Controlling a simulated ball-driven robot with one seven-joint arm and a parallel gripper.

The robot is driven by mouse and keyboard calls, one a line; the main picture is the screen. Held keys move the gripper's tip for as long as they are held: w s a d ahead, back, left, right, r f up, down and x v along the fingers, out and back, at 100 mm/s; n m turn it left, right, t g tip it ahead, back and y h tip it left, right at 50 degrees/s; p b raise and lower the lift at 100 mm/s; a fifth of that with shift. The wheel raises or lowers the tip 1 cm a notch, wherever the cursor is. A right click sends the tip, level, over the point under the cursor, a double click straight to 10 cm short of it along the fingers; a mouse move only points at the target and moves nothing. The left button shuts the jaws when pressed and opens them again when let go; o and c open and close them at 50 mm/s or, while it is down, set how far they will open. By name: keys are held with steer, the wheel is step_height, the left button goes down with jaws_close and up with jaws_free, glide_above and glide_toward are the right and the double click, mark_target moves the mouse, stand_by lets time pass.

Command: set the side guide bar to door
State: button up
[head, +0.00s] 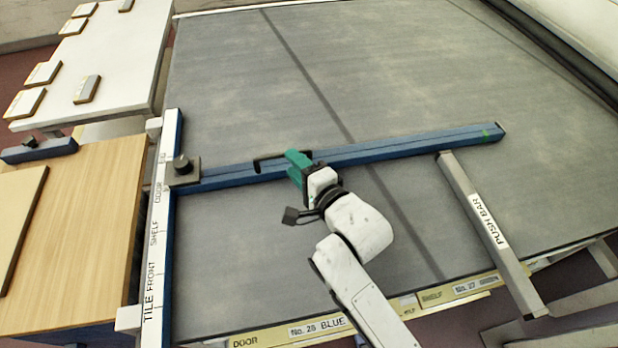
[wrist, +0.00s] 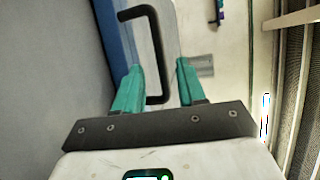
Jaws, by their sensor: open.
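The side guide bar (head: 400,148) is a long blue bar lying across the grey belt, with a green mark near its right end. Its left end meets a clamp block with a dark knob (head: 182,165) on the white scale (head: 153,255). The scale reads TILE FRONT, SHELF, DOOR and a further label partly hidden. The block sits just above the word DOOR. A black handle (head: 268,158) stands on the bar. My gripper (head: 293,158) is open at the handle's right part. In the wrist view, the handle (wrist: 157,50) passes between the green fingers (wrist: 159,68), with gaps visible.
A grey bar marked PUSH BAR (head: 488,232) lies at the right, its upper end close to the guide bar. A wooden table (head: 90,210) and a white table with several small blocks (head: 115,50) stand left. Yellow label strips run along the front edge. The belt beyond the bar is clear.

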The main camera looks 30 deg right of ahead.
steer(key=shift+s+d+r+b, duration=0.1)
steer(key=shift+s+r, duration=0.05)
steer(key=shift+s, duration=0.75)
steer(key=shift+s+d+r+b, duration=0.1)
steer(key=shift+s+r, duration=0.05)
steer(key=shift+s, duration=0.75)
steer(key=shift+s+d+r+b, duration=0.1)
steer(key=shift+s+r, duration=0.05)
steer(key=shift+s, duration=0.75)
steer(key=shift+a, duration=0.1)
